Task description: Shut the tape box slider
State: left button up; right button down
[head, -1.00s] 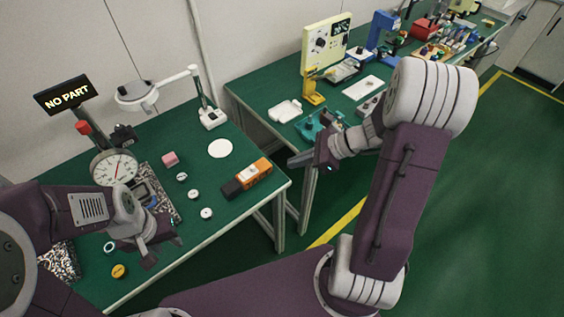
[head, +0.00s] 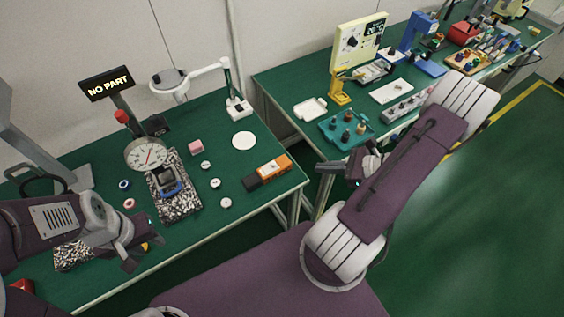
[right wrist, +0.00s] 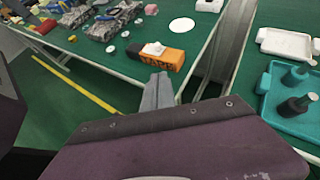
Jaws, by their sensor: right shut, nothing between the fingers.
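The tape box (head: 270,171) is an orange block with a dark left end and a pale slider (head: 271,168) on top. It lies near the right edge of the near green bench. In the right wrist view the box (right wrist: 168,59) shows dark lettering on its side and the white slider (right wrist: 153,48) on top. How far the slider is open I cannot tell. My right gripper (head: 323,178) is shut and empty, to the right of the box and apart from it; its fingers (right wrist: 158,92) point toward the box. My left gripper (head: 140,250) is open over the bench's front left.
Small rings, a pink block (head: 196,147) and a white disc (head: 243,141) lie around. A gap separates this bench from the far bench, which holds a teal tray (head: 333,134).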

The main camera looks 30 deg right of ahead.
send_near(276, 165)
jog(key=shift+w+a+f+b, duration=0.1)
jog(key=shift+a+f+b, duration=0.15)
jog(key=shift+f, duration=0.3)
jog(key=shift+w+a+f+b, duration=0.15)
jog(key=shift+a+f, duration=0.25)
jog(key=shift+f, duration=0.15)
jog(key=shift+w+a, duration=1.35)
jog(key=shift+w, duration=0.25)
jog(key=shift+f, duration=0.1)
